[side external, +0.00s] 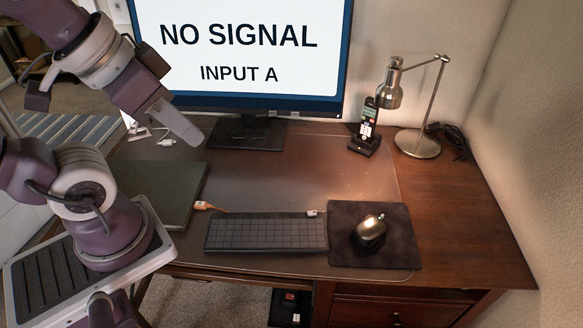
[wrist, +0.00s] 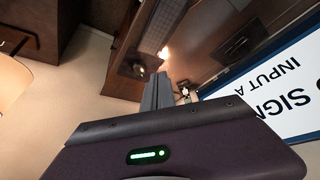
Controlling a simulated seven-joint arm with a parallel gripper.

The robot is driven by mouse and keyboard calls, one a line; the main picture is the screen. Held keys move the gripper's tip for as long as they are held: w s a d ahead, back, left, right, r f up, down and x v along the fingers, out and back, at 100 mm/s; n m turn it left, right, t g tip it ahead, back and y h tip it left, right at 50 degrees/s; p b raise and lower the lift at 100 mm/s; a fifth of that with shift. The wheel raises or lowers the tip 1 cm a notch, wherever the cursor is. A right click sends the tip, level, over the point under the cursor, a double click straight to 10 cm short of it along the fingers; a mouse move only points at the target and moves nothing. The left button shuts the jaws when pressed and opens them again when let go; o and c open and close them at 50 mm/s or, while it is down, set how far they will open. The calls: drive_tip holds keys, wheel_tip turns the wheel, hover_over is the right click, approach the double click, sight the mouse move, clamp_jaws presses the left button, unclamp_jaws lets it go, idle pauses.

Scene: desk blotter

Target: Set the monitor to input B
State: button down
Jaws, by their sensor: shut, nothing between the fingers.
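The monitor (side external: 250,50) stands at the back of the desk, its screen reading "NO SIGNAL" and "INPUT A". It has a dark blue frame and a black stand (side external: 245,134). Small pale marks (side external: 272,113) sit along its lower edge, too small to read. Part of the screen shows turned at the right of the wrist view (wrist: 285,85). My gripper (side external: 190,136) is shut and empty, pointing down in front of the screen's lower left, left of the stand. Its grey fingers are together in the wrist view (wrist: 157,92).
A dark closed laptop (side external: 165,190) lies at the left of the desk. A phone (side external: 366,133) and lamp (side external: 418,143) stand back right. The blotter's middle (side external: 300,175) is clear.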

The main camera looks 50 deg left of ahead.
sight(273, 113)
drive_tip(key=w+a+f+n+t+y, duration=0.2)
drive_tip(key=w+a+f, duration=0.2)
drive_tip(key=w+a, duration=0.6)
drive_tip(key=w+a+f+n+t+y, duration=0.1)
drive_tip(key=w+a+f, duration=0.35)
drive_tip(key=w, duration=1.05)
drive_tip(key=a+f+n+t+h, duration=0.1)
drive_tip(key=a+f+t, duration=0.1)
drive_tip(key=f, duration=0.6)
drive_tip(key=w+a+f+n+t+h, duration=0.1)
drive_tip(key=a+f+n+t+h, duration=0.1)
drive_tip(key=a+f, duration=0.3)
wheel_tip(273, 113, down, 3)
drive_tip(key=shift+w+f+t, duration=0.1)
drive_tip(key=shift+w+t, duration=0.15)
drive_tip(key=shift+t, duration=0.05)
drive_tip(key=shift+a, duration=0.1)
drive_tip(key=w+a+f, duration=0.1)
drive_tip(key=w+a, duration=0.5)
drive_tip(key=shift+w+a+f, duration=0.1)
